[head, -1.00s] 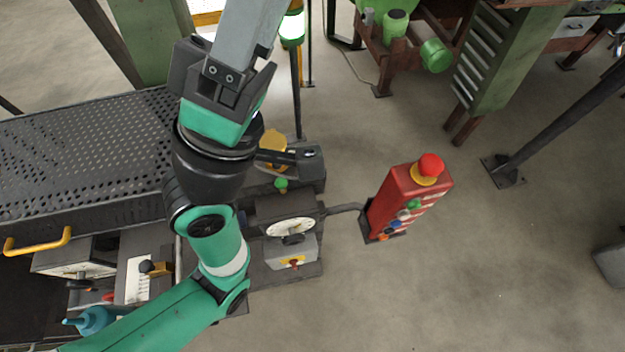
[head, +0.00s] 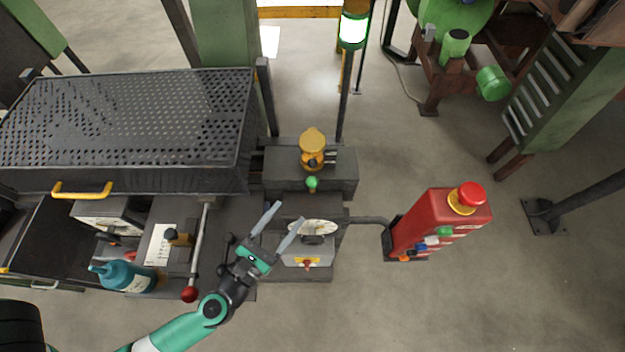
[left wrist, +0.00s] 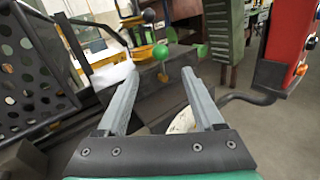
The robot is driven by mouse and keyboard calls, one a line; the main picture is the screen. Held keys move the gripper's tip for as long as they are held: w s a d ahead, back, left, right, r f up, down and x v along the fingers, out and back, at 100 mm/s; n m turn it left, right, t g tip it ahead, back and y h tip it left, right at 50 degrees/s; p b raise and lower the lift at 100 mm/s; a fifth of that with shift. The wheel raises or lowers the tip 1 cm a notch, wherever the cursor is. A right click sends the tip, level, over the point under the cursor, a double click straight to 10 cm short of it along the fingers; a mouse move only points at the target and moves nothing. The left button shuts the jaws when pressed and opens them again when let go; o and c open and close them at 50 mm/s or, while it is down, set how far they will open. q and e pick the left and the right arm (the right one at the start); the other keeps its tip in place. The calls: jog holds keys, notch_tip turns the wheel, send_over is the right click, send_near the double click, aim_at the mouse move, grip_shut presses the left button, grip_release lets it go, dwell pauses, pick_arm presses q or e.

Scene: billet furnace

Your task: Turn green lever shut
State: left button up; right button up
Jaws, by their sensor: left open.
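The green lever shows in the head view as a small green knob (head: 312,182) at the front of the dark block, below a yellow valve body (head: 313,142). My right gripper is not in view.
A round white dial (head: 313,228) stands close beside my left fingers. A lever with a red ball (head: 189,294) and a teal bottle (head: 124,277) are to the left. A red button post (head: 437,222) stands right. Open floor lies beyond it.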

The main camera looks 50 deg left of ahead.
aim_at(309, 186)
pick_arm(q)
jog(key=p+x, duration=0.1)
jog(key=x, duration=1)
jog(key=shift+w+r+p, duration=0.1)
jog(key=shift+w+p, duration=0.3)
grip_shut()
dwell(0.8)
